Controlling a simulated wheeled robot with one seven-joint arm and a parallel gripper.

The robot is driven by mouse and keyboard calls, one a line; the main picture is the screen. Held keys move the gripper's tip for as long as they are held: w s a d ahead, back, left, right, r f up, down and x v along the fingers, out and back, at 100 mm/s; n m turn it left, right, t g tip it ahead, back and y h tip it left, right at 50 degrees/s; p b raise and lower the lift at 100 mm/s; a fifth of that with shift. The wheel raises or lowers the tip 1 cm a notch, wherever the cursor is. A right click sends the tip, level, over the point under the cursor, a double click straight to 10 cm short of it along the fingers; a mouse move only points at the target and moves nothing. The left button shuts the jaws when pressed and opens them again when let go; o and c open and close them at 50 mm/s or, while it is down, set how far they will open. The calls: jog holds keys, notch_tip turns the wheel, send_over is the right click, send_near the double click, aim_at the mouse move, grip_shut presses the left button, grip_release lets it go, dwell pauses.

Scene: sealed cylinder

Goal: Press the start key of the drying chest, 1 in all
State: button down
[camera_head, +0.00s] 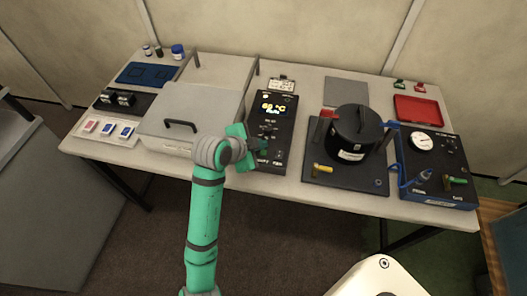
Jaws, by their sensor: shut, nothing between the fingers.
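A pale grey chest (208,108) with a flat lid and a dark handle (180,126) stands on the left half of the table; it looks like the drying chest. My gripper (262,147) is shut and empty, over the lower left part of this panel. My green wrist hides part of the panel's left edge. I cannot tell which key is the start key, nor whether the fingertips touch the panel.
A black lidded cylinder (352,128) stands on a dark plate right of the panel. Further right are a blue gauge box (440,190) with a hose and a red tray (418,110). A grey pad (346,91) lies behind the cylinder.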

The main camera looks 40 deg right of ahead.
notch_tip(320, 180, up, 4)
jog(key=shift+f, duration=0.1)
dwell(0.4)
dwell(0.6)
jog(key=a+n+t, duration=0.1)
jog(key=n+t, duration=0.2)
jog(key=n, duration=0.2)
jog(key=a+f+n+t+h, duration=0.1)
jog(key=n+t, duration=0.2)
jog(key=n, duration=0.2)
jog(key=a+f+n+t, duration=0.1)
jog(key=n+t, duration=0.2)
jog(key=n, duration=0.3)
jog(key=shift+s+f+t+h, duration=0.1)
jog(key=shift+f+t+h, duration=0.2)
jog(key=shift+t, duration=0.1)
jog(key=s+a+f+n+t+y, duration=0.1)
jog(key=s+a+f+n+y, duration=0.35)
jog(key=s+a, duration=0.5)
jog(key=s+a+f+n+t+y, duration=0.2)
jog(key=s+a+f+n+y, duration=0.25)
jog(key=s+a, duration=0.45)
jog(key=s+a+r+m+y, duration=0.1)
jog(key=s+a+r, duration=0.1)
jog(key=s+a, duration=0.7)
jog(key=shift+s+r, duration=0.25)
jog(key=shift+s, duration=0.1)
